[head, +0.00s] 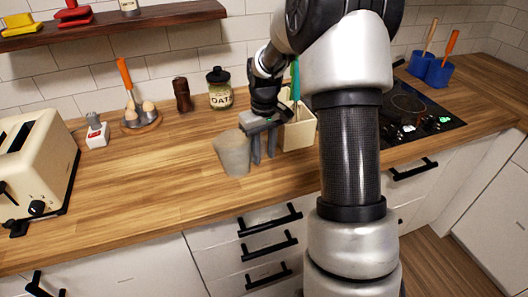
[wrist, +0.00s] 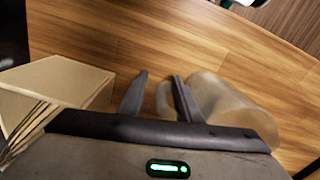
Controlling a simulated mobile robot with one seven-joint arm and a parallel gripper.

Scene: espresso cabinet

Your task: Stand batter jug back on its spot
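The batter jug (head: 232,153) is a grey, cloudy vessel standing upright on the wooden counter, left of the cream bin. In the wrist view the jug (wrist: 238,108) is on the right. My gripper (head: 264,157) points down just right of the jug. Its fingers (wrist: 159,78) are apart. A small pale part, seemingly the jug's handle, shows between them, close to the right finger, with a gap to the left finger. I cannot tell whether the right finger touches the jug. No marked spot for the jug can be made out.
The cream bin (head: 298,134) with a green-handled tool stands close right of my gripper. The hob (head: 411,108) is farther right. An oat jar (head: 219,92), pepper mill (head: 182,95) and egg holder (head: 141,118) stand behind. A toaster (head: 32,165) is far left; counter between is clear.

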